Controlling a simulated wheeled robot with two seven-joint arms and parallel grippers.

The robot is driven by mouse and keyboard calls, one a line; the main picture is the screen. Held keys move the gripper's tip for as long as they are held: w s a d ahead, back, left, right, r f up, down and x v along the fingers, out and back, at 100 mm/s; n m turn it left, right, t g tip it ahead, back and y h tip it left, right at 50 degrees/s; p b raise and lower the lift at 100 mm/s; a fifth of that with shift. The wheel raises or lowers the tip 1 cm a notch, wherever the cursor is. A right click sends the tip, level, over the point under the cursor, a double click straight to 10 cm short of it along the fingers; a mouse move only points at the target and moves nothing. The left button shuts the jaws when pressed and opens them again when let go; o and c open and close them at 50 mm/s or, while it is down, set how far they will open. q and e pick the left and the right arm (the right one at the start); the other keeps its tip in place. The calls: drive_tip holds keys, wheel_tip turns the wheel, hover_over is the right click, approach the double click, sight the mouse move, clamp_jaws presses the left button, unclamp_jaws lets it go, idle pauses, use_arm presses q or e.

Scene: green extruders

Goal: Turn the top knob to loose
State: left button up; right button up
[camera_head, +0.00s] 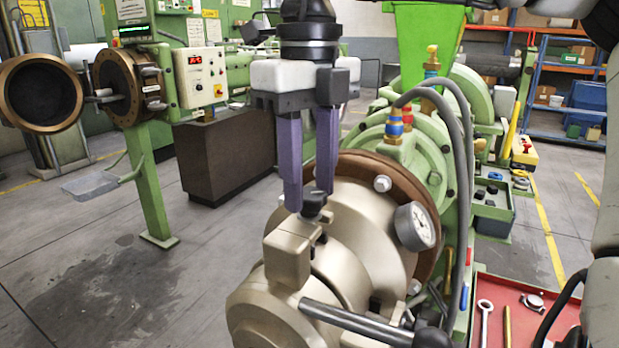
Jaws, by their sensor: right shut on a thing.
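The top knob (313,203) is small and black, on top of the beige metal extruder head (352,225). My right gripper (308,196) comes down from above with its two purple fingers pointing down. It is shut on the top knob, which shows between and just below the fingertips. The fingers hide part of the knob, and its turned position cannot be read. My left gripper is not in view.
A pressure gauge (414,226) sticks out right of the knob, and a bar handle (357,322) crosses the front. Grey hoses arch over the green extruder body (426,150). A red tool tray (520,318) lies at lower right.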

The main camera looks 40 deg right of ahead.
sight(310, 193)
drive_tip(key=n, duration=0.4)
drive_tip(key=shift+n, duration=0.3)
drive_tip(key=n, duration=0.3)
drive_tip(key=shift+n, duration=0.4)
drive_tip(key=n, duration=0.4)
drive_tip(key=shift+n, duration=2.1)
drive_tip(key=o, duration=1)
drive_tip(key=shift+o, duration=0.2)
drive_tip(key=shift+r, duration=0.1)
wheel_tip(310, 193, up, 10)
